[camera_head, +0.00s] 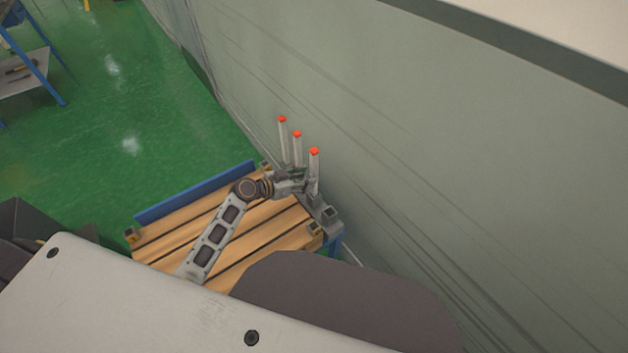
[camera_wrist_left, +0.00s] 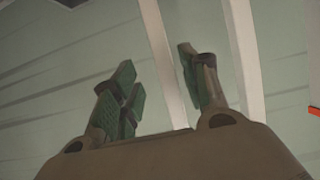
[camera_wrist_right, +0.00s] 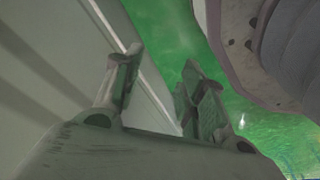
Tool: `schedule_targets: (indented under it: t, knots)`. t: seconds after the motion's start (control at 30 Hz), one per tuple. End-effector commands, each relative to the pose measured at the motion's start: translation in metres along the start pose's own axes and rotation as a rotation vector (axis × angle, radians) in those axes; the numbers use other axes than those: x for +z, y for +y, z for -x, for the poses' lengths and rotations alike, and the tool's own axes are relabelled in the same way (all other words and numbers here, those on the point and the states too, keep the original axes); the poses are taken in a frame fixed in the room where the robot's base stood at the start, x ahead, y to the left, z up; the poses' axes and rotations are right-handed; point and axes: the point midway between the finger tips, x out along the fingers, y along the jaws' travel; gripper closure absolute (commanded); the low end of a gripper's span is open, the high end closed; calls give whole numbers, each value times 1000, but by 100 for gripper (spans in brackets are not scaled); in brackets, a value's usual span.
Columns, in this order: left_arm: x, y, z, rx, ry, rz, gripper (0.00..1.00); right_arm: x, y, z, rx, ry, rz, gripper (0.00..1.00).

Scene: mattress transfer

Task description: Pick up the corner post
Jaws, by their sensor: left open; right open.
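Three pale corner posts with orange-red tops stand upright in a row beside the wall in the head view: a near one (camera_head: 314,170), a middle one (camera_head: 297,150) and a far one (camera_head: 282,140). My left gripper (camera_head: 305,183) is open at the near post, low on its shaft. Whether the fingers touch a post is unclear. My right gripper (camera_wrist_right: 158,92) is open and empty in its wrist view, outside the head view.
The posts stand at the edge of a wooden slatted platform (camera_head: 265,240) with a blue side rail (camera_head: 195,192). A grey-green wall (camera_head: 450,150) rises close behind them. A blue-legged table (camera_head: 20,75) stands at the far left.

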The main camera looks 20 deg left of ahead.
Motion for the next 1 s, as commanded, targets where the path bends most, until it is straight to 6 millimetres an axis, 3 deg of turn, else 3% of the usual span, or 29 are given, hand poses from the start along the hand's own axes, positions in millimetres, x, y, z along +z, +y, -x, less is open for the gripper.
schedule_targets:
  t: [0.27,0.7,1.0]
  knots:
    - [0,-2,-11,0,2,2,55,0,0,0,0,-2,0,59]
    - [1,-6,-48,0,1,2,55,-8,-1,7,-2,2,1,59]
    - [2,-6,-52,0,0,1,55,-7,-2,9,-4,-2,1,59]
